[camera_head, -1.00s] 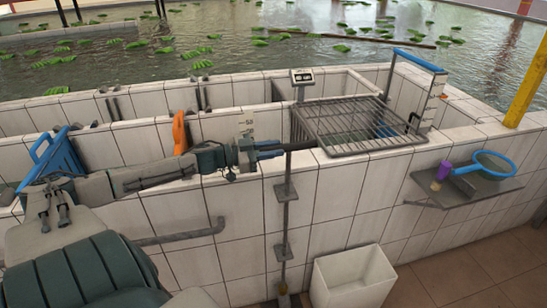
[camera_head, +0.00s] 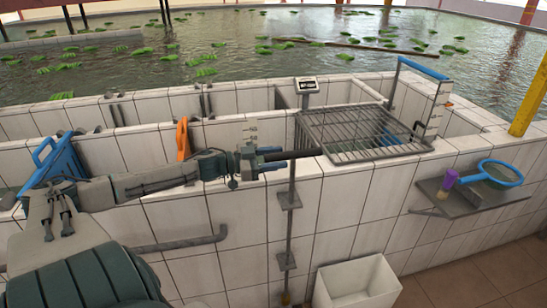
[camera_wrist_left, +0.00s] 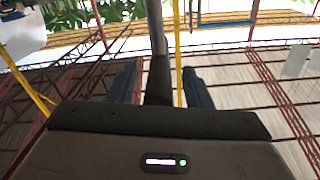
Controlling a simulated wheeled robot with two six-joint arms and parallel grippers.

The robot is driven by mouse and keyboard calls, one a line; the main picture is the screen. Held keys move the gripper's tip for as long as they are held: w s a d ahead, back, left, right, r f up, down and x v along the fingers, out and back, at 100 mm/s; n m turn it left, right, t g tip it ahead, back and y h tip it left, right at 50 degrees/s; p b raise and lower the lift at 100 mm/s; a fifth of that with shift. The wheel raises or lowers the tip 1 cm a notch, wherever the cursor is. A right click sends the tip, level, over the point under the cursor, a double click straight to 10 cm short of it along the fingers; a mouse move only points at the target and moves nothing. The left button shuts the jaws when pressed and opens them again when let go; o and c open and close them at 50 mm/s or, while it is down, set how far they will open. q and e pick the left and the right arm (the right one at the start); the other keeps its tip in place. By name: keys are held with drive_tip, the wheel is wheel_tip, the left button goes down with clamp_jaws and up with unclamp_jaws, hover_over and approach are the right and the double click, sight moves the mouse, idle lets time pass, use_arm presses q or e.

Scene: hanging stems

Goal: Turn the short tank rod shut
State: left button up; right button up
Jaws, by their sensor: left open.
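The short tank rod (camera_head: 290,225) stands upright against the outside of the white tiled tank wall, held by brackets. A dark bar (camera_head: 308,154) at its top lies nearly level and points right. My left gripper (camera_head: 280,158) is at the rod's top, with its fingers along the bar. In the left wrist view my gripper (camera_wrist_left: 160,75) is open, with a finger on each side of the dark bar (camera_wrist_left: 157,72). A gap shows on both sides, so the fingers look apart from it. My right gripper is not in view.
A wire rack (camera_head: 365,133) lies on the tank top right of the bar. A white bin (camera_head: 357,285) stands on the floor below. A wall shelf (camera_head: 455,203) holds a purple cup (camera_head: 449,180) and a blue-rimmed net (camera_head: 500,173).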

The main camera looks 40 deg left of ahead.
use_arm(q)
drive_tip(key=shift+r, duration=0.15)
drive_tip(key=shift+s+p, duration=0.2)
drive_tip(key=shift+p, duration=0.2)
drive_tip(key=p+v, duration=0.8)
drive_tip(key=v, duration=0.2)
drive_tip(key=shift+s+a, duration=0.2)
drive_tip(key=shift+a, duration=0.1)
